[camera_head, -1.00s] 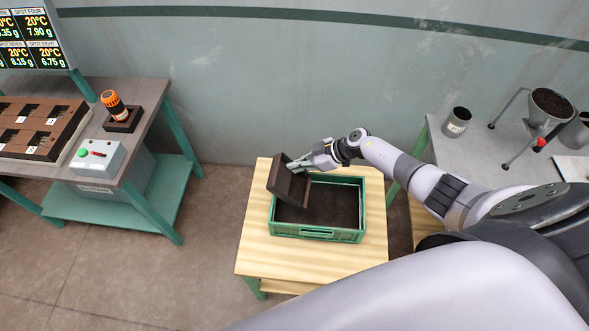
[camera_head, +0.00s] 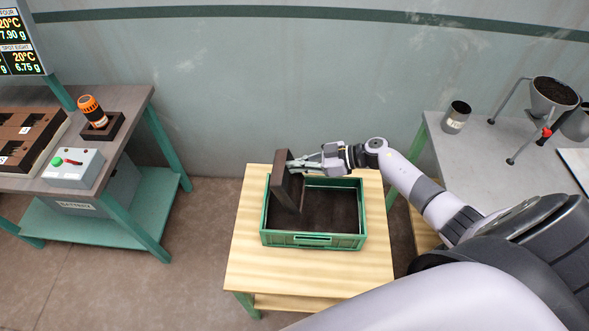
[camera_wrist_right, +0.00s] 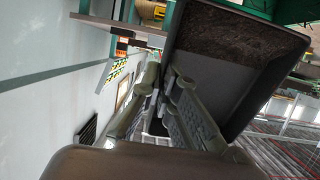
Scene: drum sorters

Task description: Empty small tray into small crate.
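The small tray (camera_head: 287,181) is dark brown and tilted steeply on its side over the left part of the small crate. In the right wrist view the tray (camera_wrist_right: 215,80) shows its open inside, with a patch of dark granular material along one wall. My right gripper (camera_head: 298,163) is shut on the tray's rim. The small crate (camera_head: 312,241) is green and stands on a wooden table, with dark material across its floor. The tray hides the crate's left part. My left gripper is not in view.
The light wooden table (camera_head: 255,278) has bare room around the crate. At left stands a workbench with a control box (camera_head: 73,167) and an orange-topped device (camera_head: 92,112). At right a grey table holds a metal cup (camera_head: 456,117) and a funnel on a stand (camera_head: 553,97).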

